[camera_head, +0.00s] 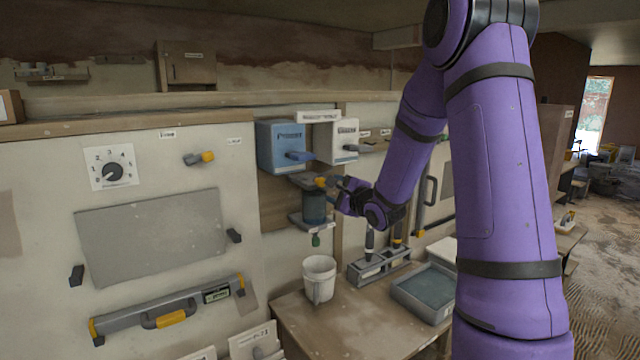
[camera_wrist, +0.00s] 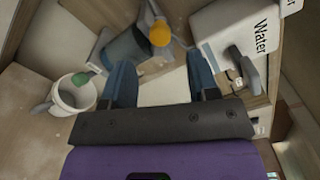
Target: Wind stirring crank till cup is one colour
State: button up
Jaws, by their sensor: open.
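The stirring cup (camera_head: 314,208) is a dark blue-grey vessel held in a wall bracket, and it also shows in the wrist view (camera_wrist: 124,48). Its contents cannot be seen. The crank's yellow knob (camera_head: 321,182) sits above the cup; in the wrist view the knob (camera_wrist: 160,34) appears just beyond and between my fingertips. My gripper (camera_wrist: 162,72) is open, with two blue fingers spread apart and nothing between them. In the head view my gripper (camera_head: 342,194) is just right of the cup and knob, partly hidden by my wrist.
A white bucket (camera_head: 319,276) stands on the bench (camera_head: 335,325) below a green outlet (camera_head: 316,240). A blue dispenser (camera_head: 281,148) and a white Water dispenser (camera_wrist: 230,40) hang above the cup. A tool rack (camera_head: 378,267) and grey tray (camera_head: 425,290) stand to the right.

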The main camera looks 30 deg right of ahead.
aim_at(322, 183)
jog(key=w, duration=0.8)
jog(key=shift+w+a, duration=0.15)
jog(key=shift+c, duration=0.2)
jog(key=c, duration=0.9)
